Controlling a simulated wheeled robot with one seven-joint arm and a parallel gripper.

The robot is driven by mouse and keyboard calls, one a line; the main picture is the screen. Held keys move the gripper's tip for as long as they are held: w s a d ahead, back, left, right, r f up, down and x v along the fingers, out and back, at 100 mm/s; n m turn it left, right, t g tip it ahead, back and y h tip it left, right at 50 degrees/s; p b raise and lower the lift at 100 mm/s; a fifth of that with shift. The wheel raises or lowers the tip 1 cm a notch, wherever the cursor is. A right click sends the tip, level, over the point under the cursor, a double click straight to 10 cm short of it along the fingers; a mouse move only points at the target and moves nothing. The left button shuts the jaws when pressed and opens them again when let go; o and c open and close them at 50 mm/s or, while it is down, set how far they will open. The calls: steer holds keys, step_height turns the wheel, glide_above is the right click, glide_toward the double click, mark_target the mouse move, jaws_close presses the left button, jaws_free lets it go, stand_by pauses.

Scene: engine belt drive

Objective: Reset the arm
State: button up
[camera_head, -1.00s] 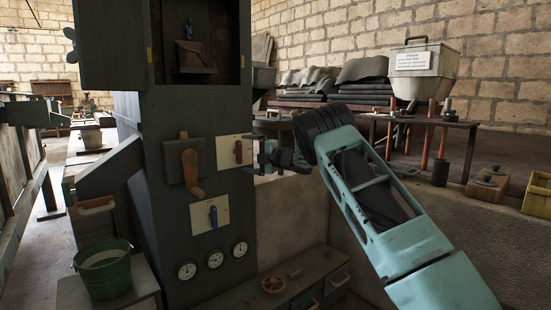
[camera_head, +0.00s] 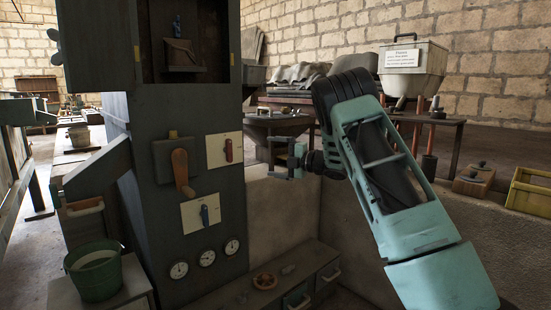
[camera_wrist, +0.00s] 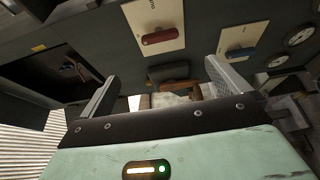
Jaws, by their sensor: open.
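My teal arm reaches up from the lower right in the head view. My gripper (camera_head: 280,160) is open and empty. It is in the air just right of the dark machine cabinet (camera_head: 140,240), apart from its front panel. The panel has a red switch handle (camera_head: 228,150), a blue switch handle (camera_head: 204,215) and an orange crank handle (camera_head: 181,172). In the wrist view the gripper's two fingers (camera_wrist: 160,78) stand wide apart with nothing held between them. The red handle (camera_wrist: 160,37) and blue handle (camera_wrist: 240,53) show beyond the fingers.
Several round gauges (camera_head: 207,257) sit low on the cabinet. A green bucket (camera_head: 94,272) stands at the lower left. A low drawer bench (camera_head: 305,283) lies below my arm. A workbench (camera_head: 440,120) with a hopper (camera_head: 413,68) stands behind. A yellow crate (camera_head: 530,192) is at the right.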

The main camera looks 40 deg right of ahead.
stand_by(0.3)
steer(key=w+a+r+m+h, duration=0.1)
steer(key=w+a+m+h, duration=0.25)
steer(key=a+m, duration=0.75)
steer(key=s+a+f+m+g+h, duration=0.1)
steer(key=s+a+f+g, duration=0.15)
steer(key=s+a, duration=0.5)
steer(key=s+a+f+m+g, duration=0.1)
steer(key=s+a+f+g, duration=0.2)
steer(key=a, duration=0.7)
steer(key=s+a+f+m+g+h, duration=0.1)
steer(key=s+a+g, duration=0.1)
steer(key=s+a, duration=0.5)
steer(key=s+a+f+g+h, duration=0.1)
steer(key=s+a+f+g, duration=0.15)
steer(key=s, duration=0.75)
steer(key=s+a+f+m+g, duration=0.1)
steer(key=s+a+g, duration=0.2)
steer(key=s, duration=0.8)
steer(key=s+a+f+g+h, duration=0.1)
steer(key=s+a+f+g, duration=0.15)
steer(key=s, duration=0.75)
step_height(320, 180, up, 28)
steer(key=p, duration=2.7)
steer(key=shift+d+f+g, duration=0.15)
steer(key=shift+g, duration=0.3)
steer(key=shift+s+y, duration=0.1)
steer(key=shift+y, duration=0.15)
